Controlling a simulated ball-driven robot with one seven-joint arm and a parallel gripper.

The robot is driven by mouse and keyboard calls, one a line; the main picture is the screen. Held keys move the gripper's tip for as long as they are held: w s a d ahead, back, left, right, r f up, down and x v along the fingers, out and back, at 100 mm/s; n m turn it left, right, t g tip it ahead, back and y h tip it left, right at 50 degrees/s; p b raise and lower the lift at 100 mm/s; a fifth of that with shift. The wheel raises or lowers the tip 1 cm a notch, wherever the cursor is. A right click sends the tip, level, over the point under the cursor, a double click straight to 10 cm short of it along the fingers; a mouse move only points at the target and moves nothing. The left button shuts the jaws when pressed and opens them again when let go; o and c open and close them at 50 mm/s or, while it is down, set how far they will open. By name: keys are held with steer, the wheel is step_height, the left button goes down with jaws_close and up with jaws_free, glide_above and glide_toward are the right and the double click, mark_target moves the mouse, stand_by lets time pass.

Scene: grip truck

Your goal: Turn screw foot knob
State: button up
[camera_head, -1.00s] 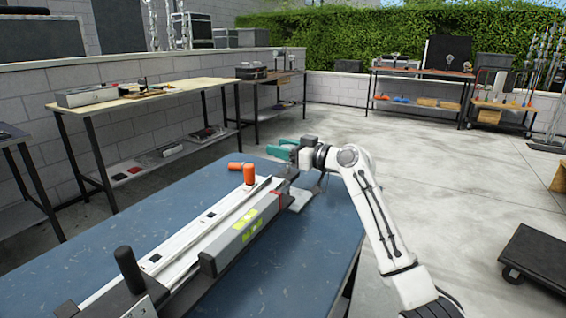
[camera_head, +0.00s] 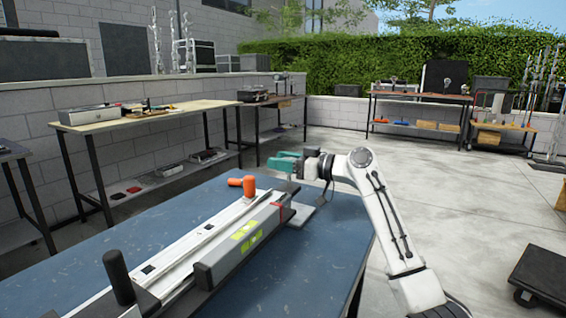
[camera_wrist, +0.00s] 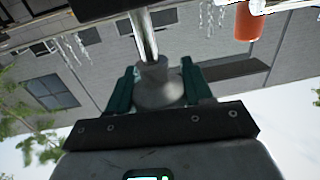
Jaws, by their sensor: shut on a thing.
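A long grey and white rail tool (camera_head: 190,245) lies on a blue-topped table (camera_head: 120,240). It has an orange handle (camera_head: 249,186) near its far end and a black handle (camera_head: 118,277) at its near end. My teal-fingered gripper (camera_head: 289,163) is at the tool's far end, just past the orange handle. In the wrist view, the screw foot knob (camera_wrist: 158,92) is a grey flared piece on a shiny metal rod (camera_wrist: 144,32). My gripper (camera_wrist: 159,88) is shut on it, one finger on each side. In the head view, the knob is hidden.
A wooden-topped workbench (camera_head: 140,113) stands along the block wall at left. Another bench (camera_head: 420,97) stands by the hedge. A dark wheeled dolly (camera_head: 545,270) is at the lower right. The concrete floor (camera_head: 450,200) between them is open.

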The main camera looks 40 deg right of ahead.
steer(key=o, duration=1)
steer(key=p+v, duration=0.1)
steer(key=v, duration=0.9)
steer(key=shift+s+d, duration=0.15)
steer(key=shift+s, duration=0.15)
stand_by(0.4)
